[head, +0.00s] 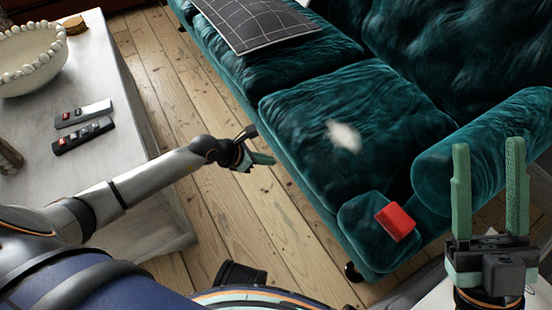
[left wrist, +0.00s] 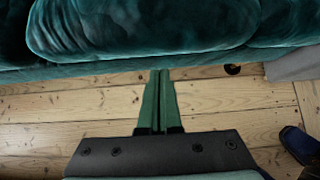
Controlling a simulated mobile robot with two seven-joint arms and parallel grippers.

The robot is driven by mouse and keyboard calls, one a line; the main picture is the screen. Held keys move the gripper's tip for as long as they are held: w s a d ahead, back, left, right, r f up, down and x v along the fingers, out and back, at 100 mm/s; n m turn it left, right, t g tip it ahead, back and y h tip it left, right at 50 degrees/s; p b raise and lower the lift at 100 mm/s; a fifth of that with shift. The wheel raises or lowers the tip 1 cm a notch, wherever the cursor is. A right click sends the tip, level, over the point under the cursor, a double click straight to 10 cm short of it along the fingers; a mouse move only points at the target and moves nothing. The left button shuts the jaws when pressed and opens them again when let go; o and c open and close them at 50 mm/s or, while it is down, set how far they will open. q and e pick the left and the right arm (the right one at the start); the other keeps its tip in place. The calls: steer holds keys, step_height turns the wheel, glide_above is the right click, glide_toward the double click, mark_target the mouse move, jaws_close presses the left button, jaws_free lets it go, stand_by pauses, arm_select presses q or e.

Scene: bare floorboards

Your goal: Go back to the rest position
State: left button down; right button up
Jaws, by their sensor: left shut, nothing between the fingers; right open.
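My left gripper (head: 262,159) reaches in from the left over the floorboards, between the low table and the sofa. Its green fingers are shut together with nothing between them, which also shows in the left wrist view (left wrist: 160,73). My right gripper (head: 486,146) stands upright at the lower right of the head view, its two green fingers wide apart and empty.
A teal sofa (head: 320,125) holds a red block (head: 396,222), a white tuft (head: 344,136) and a dark grid-patterned cushion (head: 258,22). A pale table (head: 95,80) at left carries a beaded bowl (head: 30,60) and two remotes (head: 83,114). Bare floorboards (head: 170,60) lie between.

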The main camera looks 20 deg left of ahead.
arm_select(q)
steer(key=p+v, duration=0.2)
steer(key=v, duration=0.5)
arm_select(e)
steer(key=r, duration=0.4)
steer(key=shift+w+d+n, duration=0.1)
steer(key=shift+d+n, duration=0.2)
arm_select(q)
steer(key=shift+w+d, duration=0.1)
arm_select(e)
steer(key=shift+f, duration=0.1)
